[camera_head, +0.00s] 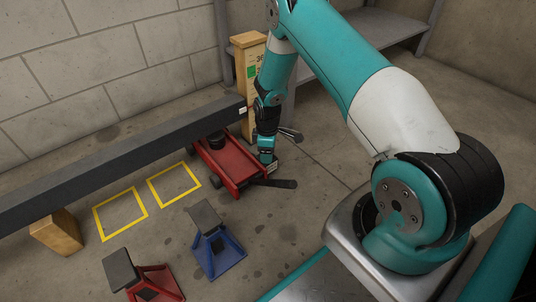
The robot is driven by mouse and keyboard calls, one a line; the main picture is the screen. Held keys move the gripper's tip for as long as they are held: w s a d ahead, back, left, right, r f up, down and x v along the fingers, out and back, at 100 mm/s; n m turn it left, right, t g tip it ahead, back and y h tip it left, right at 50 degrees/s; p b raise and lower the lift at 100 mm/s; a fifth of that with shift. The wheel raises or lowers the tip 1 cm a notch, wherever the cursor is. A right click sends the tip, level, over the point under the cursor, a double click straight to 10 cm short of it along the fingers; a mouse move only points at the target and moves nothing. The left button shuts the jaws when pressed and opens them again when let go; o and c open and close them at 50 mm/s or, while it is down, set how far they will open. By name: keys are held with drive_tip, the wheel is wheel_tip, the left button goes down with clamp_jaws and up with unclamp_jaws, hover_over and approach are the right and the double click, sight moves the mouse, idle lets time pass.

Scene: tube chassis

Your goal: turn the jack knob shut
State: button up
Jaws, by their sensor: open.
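The red floor jack (239,174) sits on the concrete floor, with its round dark lift pad (217,139) at the underside of the dark beam (110,155). My gripper (267,162) points down at the jack's right end. Its jaws are open, though they look small and partly merged with the jack here. I cannot make out the jack knob; the gripper may cover it. I cannot tell whether the jaws touch the jack. A flat black bar (276,183) sticks out to the right from the jack's near right end.
A blue jack stand (218,252) and a red jack stand (155,285) stand in front, near two yellow floor squares (148,207). A wooden block (57,232) and a wooden post (247,60) are by the beam's ends. A grey bench (345,60) stands behind.

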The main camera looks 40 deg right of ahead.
drive_tip(key=c, duration=0.9)
drive_tip(key=shift+c, duration=0.2)
drive_tip(key=shift+r+p, duration=0.1)
drive_tip(key=shift+p, duration=0.3)
drive_tip(key=m+p, duration=0.2)
drive_tip(key=m, duration=0.1)
drive_tip(key=shift+s+r+p, duration=0.1)
drive_tip(key=shift+r+p, duration=0.05)
drive_tip(key=shift+p, duration=0.25)
drive_tip(key=m+p, duration=0.4)
drive_tip(key=m, duration=0.1)
drive_tip(key=shift+a, duration=0.1)
drive_tip(key=m+p, duration=0.2)
drive_tip(key=m, duration=0.3)
drive_tip(key=shift+a, duration=0.1)
drive_tip(key=m, duration=0.1)
drive_tip(key=m+p, duration=0.1)
drive_tip(key=m, duration=0.2)
drive_tip(key=shift+a+f+m, duration=0.1)
drive_tip(key=shift+f+m, duration=0.15)
drive_tip(key=shift+m, duration=0.15)
